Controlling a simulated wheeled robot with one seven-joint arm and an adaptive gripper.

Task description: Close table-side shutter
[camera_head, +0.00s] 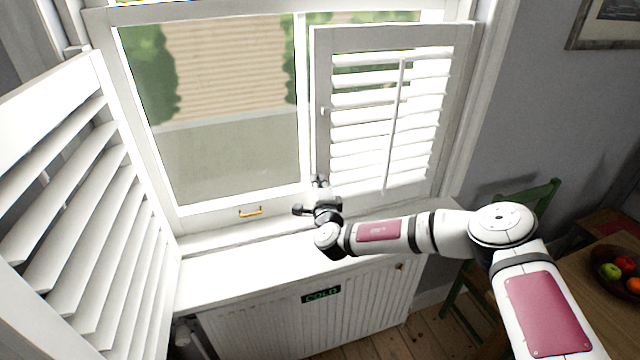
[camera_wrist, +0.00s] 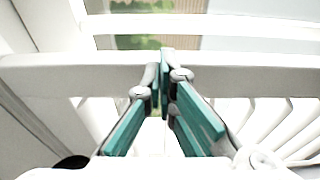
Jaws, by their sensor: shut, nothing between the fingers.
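The table-side shutter (camera_head: 322,110) is the white louvred panel on the right, next to the wall and the wooden table (camera_head: 575,300). It stands across the right half of the window, and I cannot tell whether it lies fully flush with the frame. My gripper (camera_head: 319,182) is at the lower left corner of this shutter, just above the sill. It also shows in the wrist view (camera_wrist: 164,62), with its fingers shut and empty, pointing at a white horizontal rail (camera_wrist: 100,75). I cannot tell whether it touches the shutter.
The other louvred shutter (camera_head: 85,200) stands swung open on the left. A brass handle (camera_head: 250,212) is on the window's lower rail. The white sill (camera_head: 225,270) is clear, above a radiator cover. A green chair (camera_head: 545,195) and a fruit bowl (camera_head: 600,278) are at right.

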